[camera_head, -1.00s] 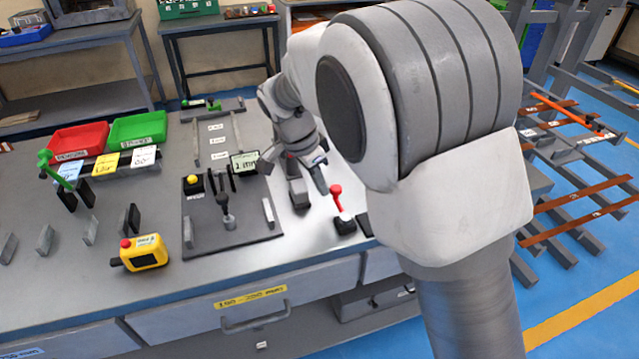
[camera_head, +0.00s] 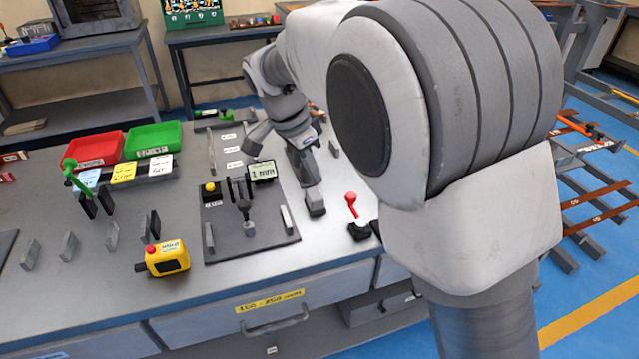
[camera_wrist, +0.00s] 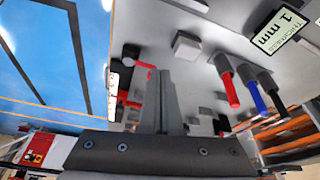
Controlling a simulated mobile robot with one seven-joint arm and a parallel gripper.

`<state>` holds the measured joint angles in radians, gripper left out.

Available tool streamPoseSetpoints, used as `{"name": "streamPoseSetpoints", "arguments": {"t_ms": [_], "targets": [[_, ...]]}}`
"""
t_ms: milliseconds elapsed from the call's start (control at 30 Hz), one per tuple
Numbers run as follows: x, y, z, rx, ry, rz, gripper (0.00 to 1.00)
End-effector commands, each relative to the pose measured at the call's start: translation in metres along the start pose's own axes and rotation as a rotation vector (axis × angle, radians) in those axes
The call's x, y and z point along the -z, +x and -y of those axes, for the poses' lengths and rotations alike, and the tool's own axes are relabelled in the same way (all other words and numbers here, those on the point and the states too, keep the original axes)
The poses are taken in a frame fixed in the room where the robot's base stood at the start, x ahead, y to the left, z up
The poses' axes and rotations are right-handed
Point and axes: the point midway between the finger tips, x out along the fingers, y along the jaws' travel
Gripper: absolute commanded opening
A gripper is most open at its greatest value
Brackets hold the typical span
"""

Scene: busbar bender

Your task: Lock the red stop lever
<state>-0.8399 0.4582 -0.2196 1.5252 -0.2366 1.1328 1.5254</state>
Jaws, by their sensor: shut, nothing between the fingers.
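The red stop lever (camera_head: 352,207) stands on a small black base at the bench's front right, its knob tilted slightly left. A red part left of my fingers in the wrist view (camera_wrist: 126,97) looks like this lever, partly hidden. The block also shows just beyond the fingertips (camera_wrist: 187,46).
A yellow box with a red button (camera_head: 167,258) sits at the front. Red (camera_head: 96,150) and green (camera_head: 152,140) trays are at the back left. My arm covers the bench's right side.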

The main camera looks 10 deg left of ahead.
Motion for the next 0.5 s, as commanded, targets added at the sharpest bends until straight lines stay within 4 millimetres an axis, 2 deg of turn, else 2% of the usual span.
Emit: {"name": "streamPoseSetpoints", "arguments": {"t_ms": [33, 200, 500], "targets": [[0.001, -0.009, 0.001, 0.002, 0.0, 0.0, 0.0], [0.0, -0.022, 0.001, 0.0, 0.0, 0.0, 0.0], [0.0, -0.024, 0.001, 0.0, 0.0, 0.0, 0.0]]}}
